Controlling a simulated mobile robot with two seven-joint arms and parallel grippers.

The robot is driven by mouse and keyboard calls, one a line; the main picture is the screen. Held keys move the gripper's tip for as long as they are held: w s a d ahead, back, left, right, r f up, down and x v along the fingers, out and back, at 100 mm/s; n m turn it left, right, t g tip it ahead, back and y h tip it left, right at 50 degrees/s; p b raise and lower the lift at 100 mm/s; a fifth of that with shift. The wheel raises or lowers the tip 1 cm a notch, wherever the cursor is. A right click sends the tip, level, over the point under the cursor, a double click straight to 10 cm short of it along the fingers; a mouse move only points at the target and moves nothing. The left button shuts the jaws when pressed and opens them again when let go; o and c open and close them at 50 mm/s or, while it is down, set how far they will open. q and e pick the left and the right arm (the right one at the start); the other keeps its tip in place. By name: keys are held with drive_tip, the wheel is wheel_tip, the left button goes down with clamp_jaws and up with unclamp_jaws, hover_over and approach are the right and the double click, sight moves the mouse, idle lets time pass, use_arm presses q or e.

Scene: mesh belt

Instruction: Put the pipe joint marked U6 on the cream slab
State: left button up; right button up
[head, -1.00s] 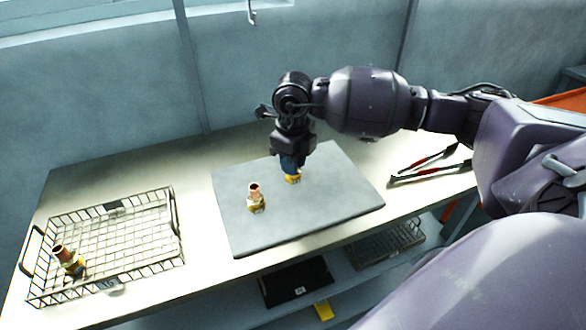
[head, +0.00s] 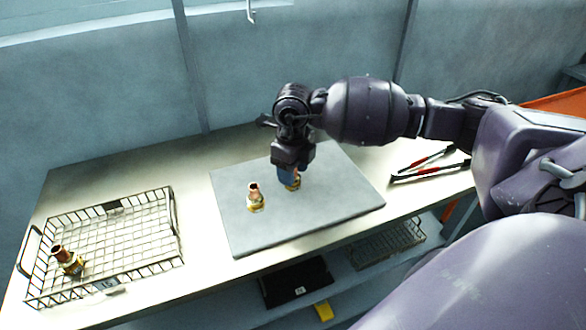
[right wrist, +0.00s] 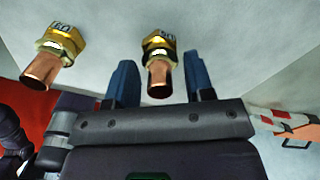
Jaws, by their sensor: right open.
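Two copper-and-brass pipe joints stand upright on a grey slab (head: 320,220); no slab looks clearly cream. One pipe joint (head: 255,198) stands free, left of my right gripper. The other pipe joint (head: 294,185) is partly hidden beneath my right gripper (head: 288,176). In the right wrist view this joint (right wrist: 160,60) lies between the two blue fingers of the open gripper (right wrist: 160,72), with gaps on both sides. The free joint (right wrist: 54,54) is left of the fingers there. Both carry small tags that I cannot read surely. My left gripper is out of view.
A wire basket (head: 176,225) at the left of the pale workbench (head: 195,165) holds another pipe joint (head: 66,260). Red-handled tools (head: 430,165) lie right of the slab. The slab's front part is clear. A lower shelf holds a black tray (head: 295,282).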

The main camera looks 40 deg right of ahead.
drive_tip(key=shift+r, duration=0.25)
wheel_tip(320, 180, up, 11)
drive_tip(key=shift+f+p, duration=0.2)
drive_tip(key=shift+p, duration=0.1)
drive_tip(key=shift+r, duration=0.65)
